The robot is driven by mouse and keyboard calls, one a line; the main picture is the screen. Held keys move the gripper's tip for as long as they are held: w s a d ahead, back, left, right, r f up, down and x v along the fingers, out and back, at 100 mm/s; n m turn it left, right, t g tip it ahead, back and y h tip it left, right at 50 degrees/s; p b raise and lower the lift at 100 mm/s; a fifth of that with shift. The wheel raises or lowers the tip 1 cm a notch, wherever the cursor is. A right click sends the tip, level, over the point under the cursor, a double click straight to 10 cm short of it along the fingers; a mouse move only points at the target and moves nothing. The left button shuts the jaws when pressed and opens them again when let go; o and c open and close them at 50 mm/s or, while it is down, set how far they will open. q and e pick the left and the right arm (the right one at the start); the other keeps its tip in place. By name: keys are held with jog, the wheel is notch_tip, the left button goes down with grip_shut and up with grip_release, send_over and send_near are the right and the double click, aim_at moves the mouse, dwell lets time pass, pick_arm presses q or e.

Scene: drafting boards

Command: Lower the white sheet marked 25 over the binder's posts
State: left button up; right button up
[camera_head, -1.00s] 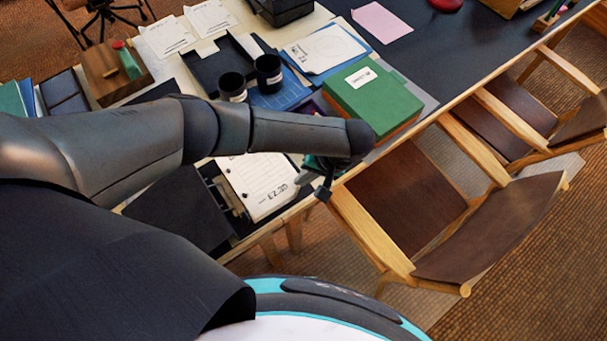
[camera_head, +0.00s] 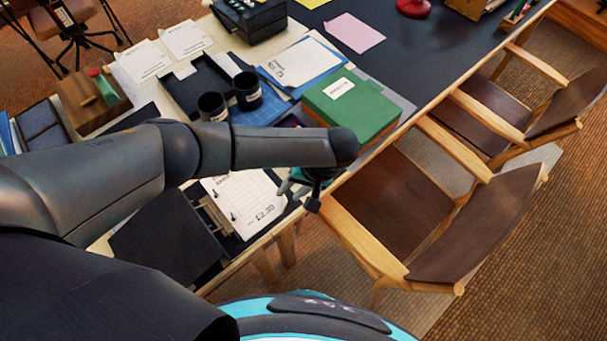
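The binder lies open at the front table edge, its black cover (camera_head: 165,238) folded out to the left. A white sheet (camera_head: 243,200) with printed lines and a large mark lies over or just above its right side; I cannot read the mark surely as 25. Small dark spots like holes run along the sheet's left edge, beside the binder's pale metal strip (camera_head: 212,216). I cannot tell whether the posts pass through them. My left gripper (camera_head: 302,192) is at the sheet's right edge, partly hidden by its own wrist; its grip is unclear. My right gripper is out of view.
A green box (camera_head: 352,105) stands behind my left wrist. Two black cups (camera_head: 247,90) stand near a black tray (camera_head: 196,85). More white sheets (camera_head: 145,61) lie at the back left. A wooden chair (camera_head: 395,205) stands close against the table's front edge.

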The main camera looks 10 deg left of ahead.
pick_arm(q)
jog(key=p+v, duration=0.2)
jog(key=v, duration=1.2)
jog(key=shift+p, duration=0.3)
